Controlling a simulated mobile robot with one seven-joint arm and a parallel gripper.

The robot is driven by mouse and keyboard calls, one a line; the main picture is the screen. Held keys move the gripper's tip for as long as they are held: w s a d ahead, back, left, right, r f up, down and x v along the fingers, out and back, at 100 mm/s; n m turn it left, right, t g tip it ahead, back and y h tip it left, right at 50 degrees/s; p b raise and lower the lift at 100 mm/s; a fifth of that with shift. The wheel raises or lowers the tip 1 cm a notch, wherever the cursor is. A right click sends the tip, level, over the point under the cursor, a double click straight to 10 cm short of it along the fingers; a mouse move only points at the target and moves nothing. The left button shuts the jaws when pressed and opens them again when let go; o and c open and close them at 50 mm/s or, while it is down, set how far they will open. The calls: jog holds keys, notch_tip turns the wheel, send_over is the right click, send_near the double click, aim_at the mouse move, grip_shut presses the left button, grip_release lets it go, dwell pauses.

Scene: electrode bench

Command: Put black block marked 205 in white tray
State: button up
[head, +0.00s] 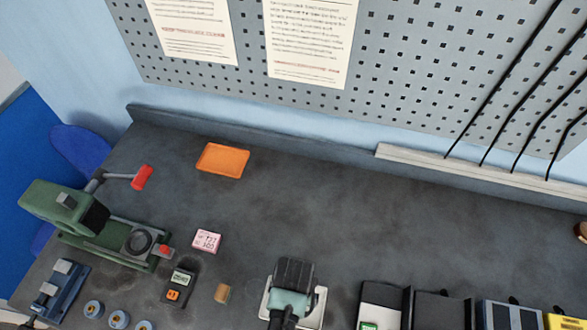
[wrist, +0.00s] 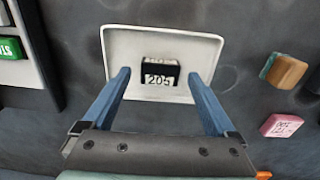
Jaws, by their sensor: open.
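The black block marked 205 (wrist: 159,73) sits inside the white tray (wrist: 163,37), near its middle, with its white number facing the wrist camera. In the wrist view my gripper (wrist: 158,77) is open, one blue finger to each side of the block with a clear gap to both. The fingers reach over the tray's near part. In the head view my gripper (head: 293,285) is over the white tray (head: 320,308) at the bottom middle and hides the block.
A brown block (head: 222,293) and a pink block (head: 207,240) lie left of the tray. An orange tray (head: 222,160) is farther back. A green machine (head: 80,220) stands at left, and several boxed devices (head: 440,308) at right. The back middle bench is clear.

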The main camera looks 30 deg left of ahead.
notch_tip(320, 180, up, 11)
jog(key=w+r+m+t+y, duration=0.1)
jog(key=w+r+t, duration=0.7)
jog(key=w+r, duration=0.75)
jog(key=w+d+r+t, duration=0.2)
jog(key=w+r+t, duration=0.4)
jog(key=r, duration=0.8)
jog(key=d+r+m+t, duration=0.15)
jog(key=r+t, duration=0.25)
jog(key=r, duration=0.7)
jog(key=d+r+t, duration=0.3)
jog(key=r, duration=0.9)
jog(key=s+d+r+t, duration=0.1)
jog(key=s+r+t, duration=0.2)
jog(key=s+r, duration=0.2)
jog(key=s+d+r+m+t+h, duration=0.1)
jog(key=s+r, duration=0.4)
jog(key=r, duration=0.5)
jog(key=shift+s+d+t, duration=0.3)
jog(key=shift+d+t, duration=0.35)
jog(key=shift+t, duration=0.55)
notch_tip(320, 180, down, 7)
jog(key=b, duration=0.7)
jog(key=shift+a, duration=0.1)
